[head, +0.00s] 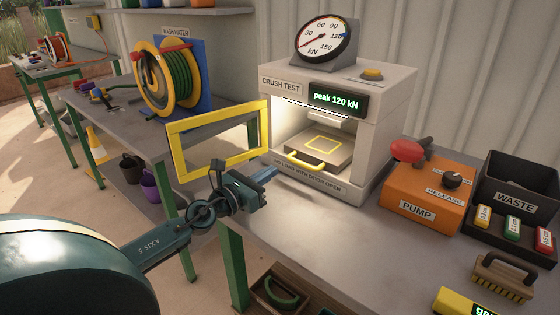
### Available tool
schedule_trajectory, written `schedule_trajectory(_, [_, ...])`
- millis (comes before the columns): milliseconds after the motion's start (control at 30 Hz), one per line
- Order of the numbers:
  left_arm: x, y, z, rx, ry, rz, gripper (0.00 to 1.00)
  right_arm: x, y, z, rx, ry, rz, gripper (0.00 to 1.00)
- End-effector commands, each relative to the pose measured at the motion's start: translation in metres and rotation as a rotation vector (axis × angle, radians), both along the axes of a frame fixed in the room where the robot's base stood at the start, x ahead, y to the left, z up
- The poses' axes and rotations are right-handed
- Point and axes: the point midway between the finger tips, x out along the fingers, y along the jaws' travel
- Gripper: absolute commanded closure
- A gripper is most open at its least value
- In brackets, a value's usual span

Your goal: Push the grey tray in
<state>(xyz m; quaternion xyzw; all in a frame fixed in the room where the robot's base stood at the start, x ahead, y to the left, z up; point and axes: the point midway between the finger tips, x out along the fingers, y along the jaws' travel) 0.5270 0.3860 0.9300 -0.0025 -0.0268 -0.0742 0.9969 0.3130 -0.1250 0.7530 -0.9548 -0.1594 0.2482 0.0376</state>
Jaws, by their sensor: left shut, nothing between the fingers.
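The grey tray (335,157) sits in the lit opening of the white crush test press (384,130). A yellow square outline is marked on its empty top, and a yellow handle (306,162) is on its front edge. The tray's front lies near the sill of the opening; how far it projects is hard to tell. The yellow-framed door (217,173) stands swung open to the left. My left gripper (269,174) is shut and empty, its blue fingertips in front of the press, left of the handle and apart from it. My right gripper is out of view.
An orange pump (428,200) with a red-knobbed lever stands right of the press. A hose reel (165,75) stands on the left bench. The bench before the press is clear.

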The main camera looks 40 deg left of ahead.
Motion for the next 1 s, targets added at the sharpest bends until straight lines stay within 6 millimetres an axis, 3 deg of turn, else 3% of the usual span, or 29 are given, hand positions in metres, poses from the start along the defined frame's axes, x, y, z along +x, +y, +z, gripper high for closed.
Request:
schedule_trajectory(100, [0.018,-0.002,0.004,0.0,-0.003,0.001,1.0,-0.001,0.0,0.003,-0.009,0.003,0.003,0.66])
schedule_trajectory(333, [0.04,-0.006,0.003,0.0,-0.002,0.001,1.0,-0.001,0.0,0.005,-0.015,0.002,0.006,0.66])
schedule_trajectory(1000, [0.052,-0.014,0.003,-0.004,0.001,0.004,1.0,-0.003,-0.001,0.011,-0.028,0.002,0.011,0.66])
